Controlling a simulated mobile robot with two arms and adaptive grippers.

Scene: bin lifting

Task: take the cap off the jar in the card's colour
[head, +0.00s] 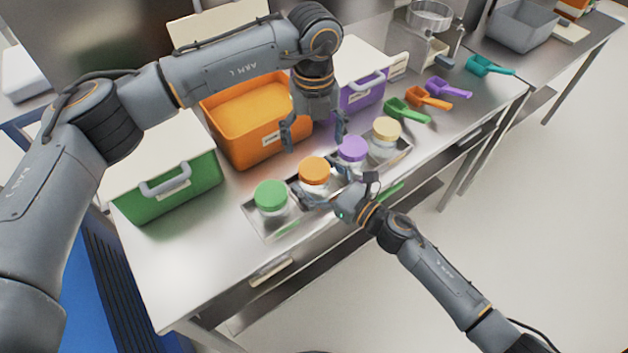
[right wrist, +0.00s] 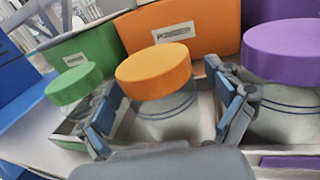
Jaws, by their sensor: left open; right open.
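A row of jars with coloured caps stands in a metal tray (head: 262,226): green-capped (head: 271,197), orange-capped (head: 314,171), purple-capped (head: 352,149) and cream-capped (head: 386,131). All caps are on. My right gripper (head: 322,183) is open, low at the orange-capped jar. In the right wrist view its fingers stand on either side of that jar (right wrist: 155,75), below the cap; contact is unclear. My left gripper (head: 315,141) is open and empty, pointing down above and behind the orange-capped jar. A green flat piece (head: 391,192) shows beyond my right gripper; I cannot tell whether it is the card.
Green (head: 175,190), orange (head: 262,146) and purple (head: 365,95) bins stand behind the jars. Green (head: 408,112), orange (head: 428,98), purple (head: 450,87) and teal scoops (head: 490,66) lie to the right. The bench's front left (head: 185,280) is clear.

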